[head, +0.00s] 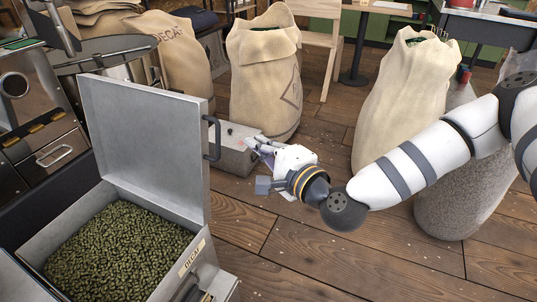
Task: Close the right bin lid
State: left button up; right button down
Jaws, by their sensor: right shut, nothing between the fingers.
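The metal bin (115,189) at lower left is full of green beans (115,245) and carries a tag reading like "DECAF" (192,258). Its grey lid (140,140) stands open, close to upright, along the bin's far side. A dark handle (213,138) sits on the lid's right edge. My right gripper (258,168) comes in from the right. It is shut and empty, a little right of the lid handle, with a visible gap between them in the picture. My left gripper is not in view.
A grey metal box (233,158) stands on the floor behind my right gripper. Full sacks (262,80) stand behind, with another sack (400,100) beyond my right arm. A wooden chair (325,45) is at the back. The plank floor (300,250) right of the bin is clear.

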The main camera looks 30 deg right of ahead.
jog(key=a, duration=0.1)
jog(key=w+a, duration=0.2)
jog(key=a, duration=0.1)
jog(key=shift+w+r, duration=0.1)
jog(key=shift+r, duration=0.05)
jog(key=shift+a, duration=0.15)
